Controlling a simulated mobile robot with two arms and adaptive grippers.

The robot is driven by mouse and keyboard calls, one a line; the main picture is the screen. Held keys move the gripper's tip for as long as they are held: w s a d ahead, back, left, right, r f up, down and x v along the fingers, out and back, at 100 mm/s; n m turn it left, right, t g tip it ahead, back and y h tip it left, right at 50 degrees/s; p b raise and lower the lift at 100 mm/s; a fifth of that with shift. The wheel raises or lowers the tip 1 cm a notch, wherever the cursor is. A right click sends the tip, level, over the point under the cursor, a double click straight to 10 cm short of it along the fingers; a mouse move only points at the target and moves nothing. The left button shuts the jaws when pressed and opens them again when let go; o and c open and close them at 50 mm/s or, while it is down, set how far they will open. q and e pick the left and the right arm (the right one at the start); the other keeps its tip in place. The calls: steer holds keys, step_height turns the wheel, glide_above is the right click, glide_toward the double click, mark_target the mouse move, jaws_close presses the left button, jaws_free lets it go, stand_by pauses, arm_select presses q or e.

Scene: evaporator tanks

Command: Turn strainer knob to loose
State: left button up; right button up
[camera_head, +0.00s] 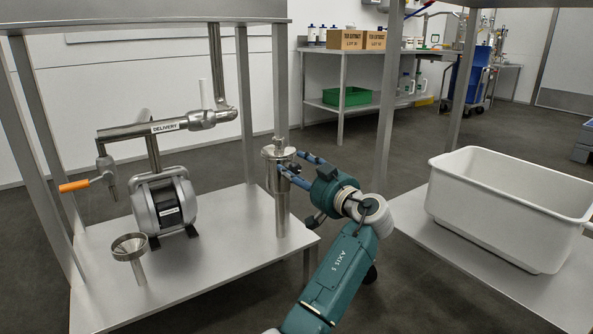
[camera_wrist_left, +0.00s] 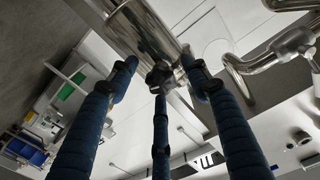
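The strainer (camera_head: 283,212) is an upright steel cylinder with a lid, near the right edge of the left steel bench. My left gripper (camera_head: 291,163) reaches its upper part from the right, with blue fingers spread. In the left wrist view the strainer's shiny steel body (camera_wrist_left: 143,28) is at the top. A small dark knob (camera_wrist_left: 162,75) shows there between the fingertips of the left gripper (camera_wrist_left: 160,72). The fingers stand apart around the knob. I cannot tell if any fingertip touches it. In the head view the knob is hidden by the fingers. My right gripper is not in view.
A pump (camera_head: 165,203) with a delivery pipe (camera_head: 155,129) and orange-handled valve (camera_head: 75,186) stands left on the bench. A steel funnel (camera_head: 129,246) is at its front. A white tub (camera_head: 510,205) sits on the right bench. A steel post (camera_head: 388,95) rises behind my arm.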

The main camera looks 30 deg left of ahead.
arm_select(q)
steer(key=v, duration=1.2)
stand_by(0.3)
